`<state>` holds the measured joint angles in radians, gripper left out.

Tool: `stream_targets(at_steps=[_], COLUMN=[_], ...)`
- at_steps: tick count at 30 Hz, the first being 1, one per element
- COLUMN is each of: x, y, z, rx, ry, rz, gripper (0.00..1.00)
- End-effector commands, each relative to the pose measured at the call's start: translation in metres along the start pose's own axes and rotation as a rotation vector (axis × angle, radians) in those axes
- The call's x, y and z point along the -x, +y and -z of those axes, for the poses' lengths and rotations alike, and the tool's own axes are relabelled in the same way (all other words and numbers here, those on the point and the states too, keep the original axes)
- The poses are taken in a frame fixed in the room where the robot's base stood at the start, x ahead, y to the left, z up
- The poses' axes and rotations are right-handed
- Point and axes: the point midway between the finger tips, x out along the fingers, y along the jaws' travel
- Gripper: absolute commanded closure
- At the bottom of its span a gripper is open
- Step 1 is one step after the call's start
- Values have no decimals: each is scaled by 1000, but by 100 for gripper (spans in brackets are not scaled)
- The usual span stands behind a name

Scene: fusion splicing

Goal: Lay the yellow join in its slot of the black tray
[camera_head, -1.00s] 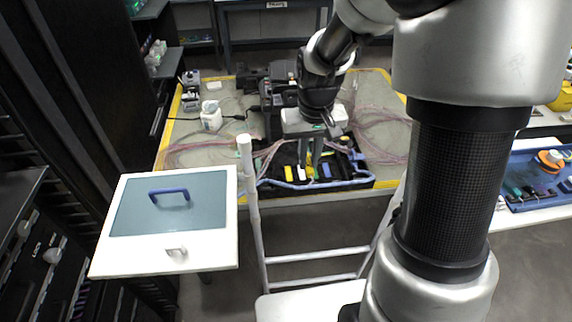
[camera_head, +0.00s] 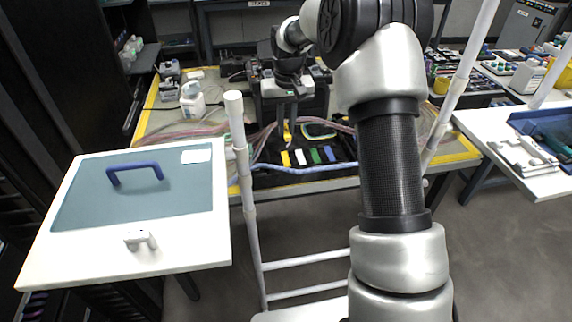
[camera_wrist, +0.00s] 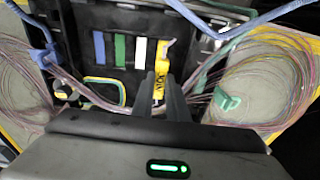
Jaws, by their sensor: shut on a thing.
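My gripper (camera_head: 287,138) is over the black tray, pointing down, with its two dark fingers close together. In the wrist view a yellow piece with dark markings, the yellow join (camera_wrist: 159,84), is between the fingertips (camera_wrist: 162,98); the gripper is shut on it. The black tray (camera_wrist: 75,20) has a row of coloured strips: blue (camera_wrist: 98,48), green (camera_wrist: 120,48), white (camera_wrist: 141,50) and a yellow strip (camera_head: 285,159). The join lines up with the yellow end of this row in the wrist view and partly covers it. I cannot tell whether the join touches the tray.
Thin pinkish fibres (camera_wrist: 270,75) lie coiled beside the tray. A blue cable (camera_head: 300,170) crosses its front edge. A black device (camera_head: 300,100) stands behind the gripper. A white board with a blue handle (camera_head: 135,172) and white rails (camera_head: 246,165) are nearer me.

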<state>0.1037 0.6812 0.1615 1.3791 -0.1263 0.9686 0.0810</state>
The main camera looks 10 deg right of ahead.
Motion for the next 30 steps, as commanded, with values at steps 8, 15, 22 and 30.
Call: stream_targets(at_steps=[8, 15, 22, 30], x=[-44, -73, -96, -98], y=[0, 0, 0, 0], z=[-6, -10, -12, -12], rx=[-1, 0, 0, 0], ry=[-4, -5, -1, -1], rz=[1, 1, 1, 1], gripper=[100, 100, 100, 100])
